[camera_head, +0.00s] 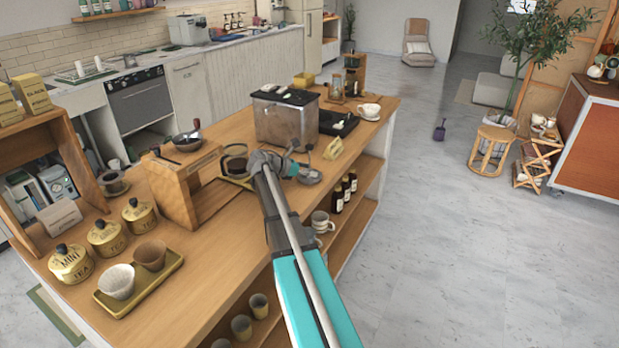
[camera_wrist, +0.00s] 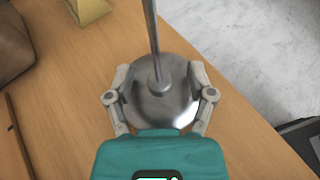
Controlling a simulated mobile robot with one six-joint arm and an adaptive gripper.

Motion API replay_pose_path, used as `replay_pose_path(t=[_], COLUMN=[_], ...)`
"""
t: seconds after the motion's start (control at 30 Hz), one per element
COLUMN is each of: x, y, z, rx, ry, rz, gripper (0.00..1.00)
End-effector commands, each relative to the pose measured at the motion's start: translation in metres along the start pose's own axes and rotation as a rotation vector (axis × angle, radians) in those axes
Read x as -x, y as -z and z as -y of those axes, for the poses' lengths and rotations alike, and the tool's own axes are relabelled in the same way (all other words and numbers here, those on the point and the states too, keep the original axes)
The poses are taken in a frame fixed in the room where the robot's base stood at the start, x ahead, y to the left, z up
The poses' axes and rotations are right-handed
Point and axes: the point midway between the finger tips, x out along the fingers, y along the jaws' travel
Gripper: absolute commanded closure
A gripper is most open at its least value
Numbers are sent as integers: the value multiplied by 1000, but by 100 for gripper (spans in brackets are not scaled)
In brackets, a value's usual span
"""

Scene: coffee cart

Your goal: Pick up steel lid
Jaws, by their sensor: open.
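The steel lid (camera_wrist: 178,103) is a shiny round disc in the wrist view, with an upright stem rising from its middle toward the top of the picture. It lies on the wooden counter, and its grey metal also shows in the head view (camera_head: 311,177). My gripper (camera_wrist: 160,74) is open, with one finger on each side of the lid. I cannot tell whether the fingers touch its rim. In the head view my gripper (camera_head: 296,169) is low over the counter beside the lid, and my arm hides part of the area.
A steel box-shaped machine (camera_head: 283,122) stands behind my gripper. A wooden stand (camera_head: 172,193) with a glass carafe (camera_head: 236,164) is to the left. Tea tins (camera_head: 107,238) line the front left.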

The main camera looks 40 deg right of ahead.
Motion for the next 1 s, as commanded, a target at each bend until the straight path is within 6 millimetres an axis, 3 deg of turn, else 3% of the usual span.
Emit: replay_pose_path(t=[0.33, 0.7, 1.0], x=[0, -1, -1], y=[0, 0, -1], z=[0, 0, 0], rx=[0, -1, -1], ry=[1, 1, 2], rz=[0, 0, 0], gripper=[32, 100, 100])
